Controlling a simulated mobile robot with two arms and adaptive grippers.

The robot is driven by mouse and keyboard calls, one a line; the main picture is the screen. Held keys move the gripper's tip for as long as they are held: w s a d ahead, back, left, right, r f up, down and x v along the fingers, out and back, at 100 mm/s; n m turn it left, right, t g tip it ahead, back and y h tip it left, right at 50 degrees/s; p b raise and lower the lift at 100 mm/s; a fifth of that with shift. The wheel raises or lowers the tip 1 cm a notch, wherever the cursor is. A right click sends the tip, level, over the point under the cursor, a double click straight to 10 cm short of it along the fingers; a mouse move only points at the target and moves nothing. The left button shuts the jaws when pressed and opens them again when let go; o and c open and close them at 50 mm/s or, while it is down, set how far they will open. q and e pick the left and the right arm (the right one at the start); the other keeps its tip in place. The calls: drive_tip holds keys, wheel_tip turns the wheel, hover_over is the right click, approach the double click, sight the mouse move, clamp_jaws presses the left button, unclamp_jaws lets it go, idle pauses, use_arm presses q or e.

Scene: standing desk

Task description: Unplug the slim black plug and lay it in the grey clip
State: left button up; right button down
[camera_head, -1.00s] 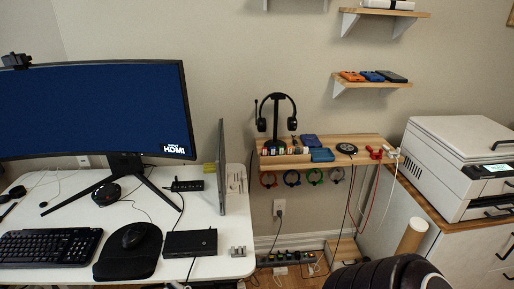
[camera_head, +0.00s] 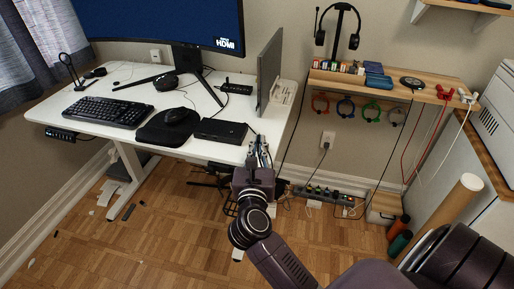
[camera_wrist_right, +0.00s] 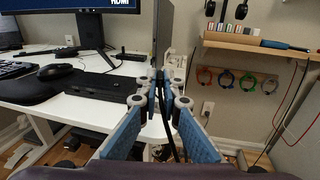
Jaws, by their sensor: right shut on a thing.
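My right gripper (camera_head: 262,146) is at the front right corner of the white desk, pointing away from me. In the right wrist view its blue-padded fingers (camera_wrist_right: 160,76) come together at the tips. A black cable (camera_wrist_right: 168,128) runs down between the fingers. The slim black plug itself is mostly hidden between the fingertips. The grey clip is hard to make out, as the gripper covers that desk corner in the head view. My left gripper is not in view.
A black box (camera_head: 221,130) lies on the desk (camera_head: 205,96) just left of the gripper. A monitor panel (camera_head: 270,70) stands behind it. A power strip (camera_head: 325,193) lies on the floor by the wall. A wooden shelf (camera_head: 440,92) with hanging cables is at right.

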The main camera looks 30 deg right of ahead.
drive_tip(key=w+d+b, duration=0.1)
drive_tip(key=w+d+f+m+g+h+b, duration=0.1)
drive_tip(key=w, duration=0.1)
drive_tip(key=w+d+f+m+g+h+b, duration=0.1)
drive_tip(key=w, duration=0.1)
drive_tip(key=shift+f, duration=0.25)
drive_tip(key=shift+w+d+g+h+b, duration=0.3)
drive_tip(key=shift+w+h+b, duration=0.1)
drive_tip(key=shift+w, duration=0.15)
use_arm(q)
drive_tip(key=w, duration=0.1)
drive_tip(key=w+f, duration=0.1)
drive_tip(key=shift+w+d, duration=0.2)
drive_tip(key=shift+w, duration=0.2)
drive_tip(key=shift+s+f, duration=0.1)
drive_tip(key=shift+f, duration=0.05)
